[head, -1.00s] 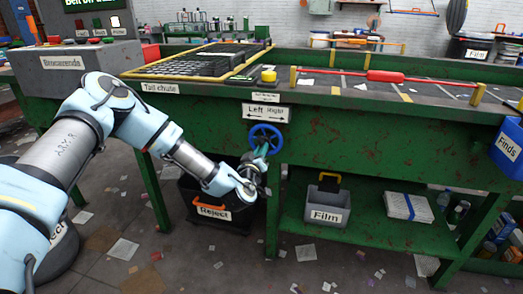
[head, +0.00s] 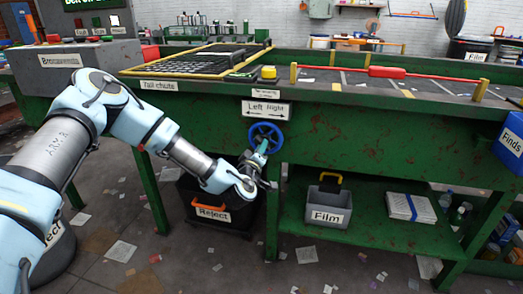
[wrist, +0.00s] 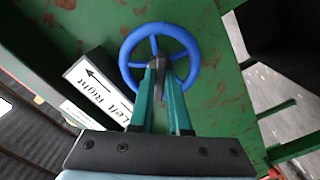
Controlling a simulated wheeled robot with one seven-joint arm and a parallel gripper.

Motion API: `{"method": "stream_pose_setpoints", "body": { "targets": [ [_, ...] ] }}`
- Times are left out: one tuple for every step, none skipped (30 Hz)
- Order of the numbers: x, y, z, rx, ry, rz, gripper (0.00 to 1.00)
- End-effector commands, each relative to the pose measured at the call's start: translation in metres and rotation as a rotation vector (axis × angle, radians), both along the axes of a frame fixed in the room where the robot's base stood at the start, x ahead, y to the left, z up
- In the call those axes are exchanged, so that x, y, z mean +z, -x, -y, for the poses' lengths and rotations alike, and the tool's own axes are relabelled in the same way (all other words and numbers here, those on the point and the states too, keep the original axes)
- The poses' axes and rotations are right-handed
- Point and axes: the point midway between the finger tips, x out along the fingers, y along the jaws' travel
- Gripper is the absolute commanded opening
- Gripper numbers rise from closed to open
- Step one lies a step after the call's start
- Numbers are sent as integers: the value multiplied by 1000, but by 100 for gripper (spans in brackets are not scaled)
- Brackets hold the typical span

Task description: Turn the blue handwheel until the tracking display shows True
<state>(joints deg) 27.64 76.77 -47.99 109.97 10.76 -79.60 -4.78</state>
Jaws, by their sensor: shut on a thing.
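The blue handwheel (head: 265,124) is on the green side of the belt frame, below the Left Right label (head: 265,109). In the wrist view the handwheel (wrist: 160,28) shows its round rim and spokes. My gripper (head: 262,150) reaches it from below. Its teal fingers (wrist: 163,68) are shut on the wheel at its middle, around a dark grey part; the exact contact is partly hidden by the fingers. The display (head: 84,3) at the top left is cut off by the picture edge, and I cannot read its value.
A black Reject bin (head: 232,213) stands under the frame, just behind my gripper. A grey Film box (head: 328,213) sits on the green lower shelf (head: 375,232). A green leg (head: 272,215) is below the wheel. Paper scraps litter the floor.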

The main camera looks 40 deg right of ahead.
Motion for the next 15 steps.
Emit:
{"method": "stream_pose_setpoints", "body": {
  "targets": [
    [0, 0, 0, 1, -1, 0, 0],
    [0, 0, 0, 1, -1, 0, 0],
    [0, 0, 0, 1, -1, 0, 0],
    [0, 0, 0, 0, -2, 1, 16],
    [0, 0, 0, 0, -2, 1, 19],
    [0, 0, 0, 0, -2, 1, 24],
    [0, 0, 0, 0, -2, 1, 27],
    [0, 0, 0, 0, -2, 1, 31],
    [0, 0, 0, 0, -2, 1, 35],
    [0, 0, 0, 0, -2, 1, 38],
    [0, 0, 0, 0, -2, 1, 42],
    [0, 0, 0, 0, -2, 1, 45],
    [0, 0, 0, 0, -3, 2, 45],
    [0, 0, 0, 0, -3, 2, 45],
    [0, 0, 0, 0, -3, 2, 45]
  ]
}}
